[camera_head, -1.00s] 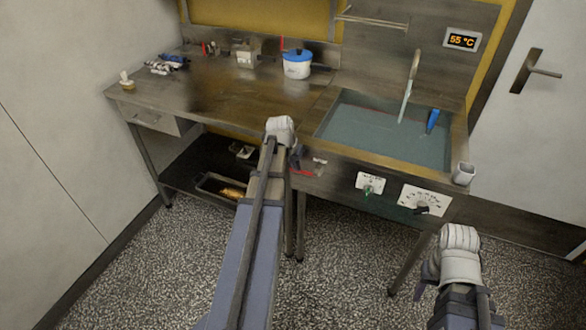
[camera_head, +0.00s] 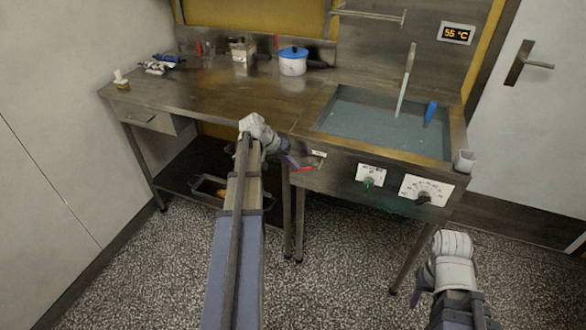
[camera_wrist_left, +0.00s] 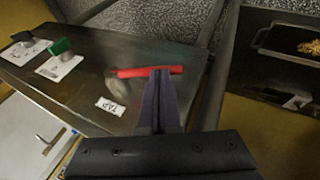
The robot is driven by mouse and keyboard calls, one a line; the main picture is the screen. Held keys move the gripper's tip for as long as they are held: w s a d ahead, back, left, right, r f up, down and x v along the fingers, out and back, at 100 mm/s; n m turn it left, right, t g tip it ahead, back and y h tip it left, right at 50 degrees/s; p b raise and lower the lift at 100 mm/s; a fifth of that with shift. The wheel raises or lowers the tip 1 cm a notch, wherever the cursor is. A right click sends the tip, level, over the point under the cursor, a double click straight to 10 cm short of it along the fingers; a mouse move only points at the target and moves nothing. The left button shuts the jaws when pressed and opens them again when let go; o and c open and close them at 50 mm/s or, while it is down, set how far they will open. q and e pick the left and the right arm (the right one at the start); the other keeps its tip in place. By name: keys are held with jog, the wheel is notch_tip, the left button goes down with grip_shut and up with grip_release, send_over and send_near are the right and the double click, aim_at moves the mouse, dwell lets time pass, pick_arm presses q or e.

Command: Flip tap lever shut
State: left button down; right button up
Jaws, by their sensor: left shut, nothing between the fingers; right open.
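The red tap lever (camera_wrist_left: 135,72) sticks out from the front panel of the metal sink unit, above a small TAP label (camera_wrist_left: 110,106) in the left wrist view. In the head view the lever (camera_head: 303,169) shows as a short red strip below the sink's left front corner. My left gripper (camera_wrist_left: 159,76) is shut and empty. Its tips overlap the middle of the lever in the left wrist view; I cannot tell whether they touch it. My right gripper (camera_head: 418,288) is open and empty, low at the right, away from the panel.
A green knob (camera_head: 368,182) and a dark dial (camera_head: 424,197) sit right of the lever on the panel. The sink basin (camera_head: 380,125) holds water. A blue-lidded pot (camera_head: 292,64) stands on the worktop. A tray (camera_head: 208,187) lies on the lower shelf.

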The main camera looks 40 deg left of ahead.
pick_arm(q)
jog(key=shift+w+d+f+n+t+h+b, duration=0.2)
jog(key=shift+d+f+h+b, duration=0.75)
jog(key=shift+b, duration=0.95)
jog(key=shift+w+d+f+n+t+h+b, duration=0.2)
jog(key=shift+f+h+b, duration=0.45)
jog(key=shift+f+b, duration=1)
jog(key=shift+w+d+f+n+t+h+b, duration=0.1)
jog(key=shift+d+f+t+h+b, duration=0.45)
jog(key=shift+b, duration=1.65)
pick_arm(e)
notch_tip(320, 180, down, 13)
pick_arm(q)
jog(key=shift+d+f+g+h, duration=0.25)
jog(key=shift+f, duration=0.05)
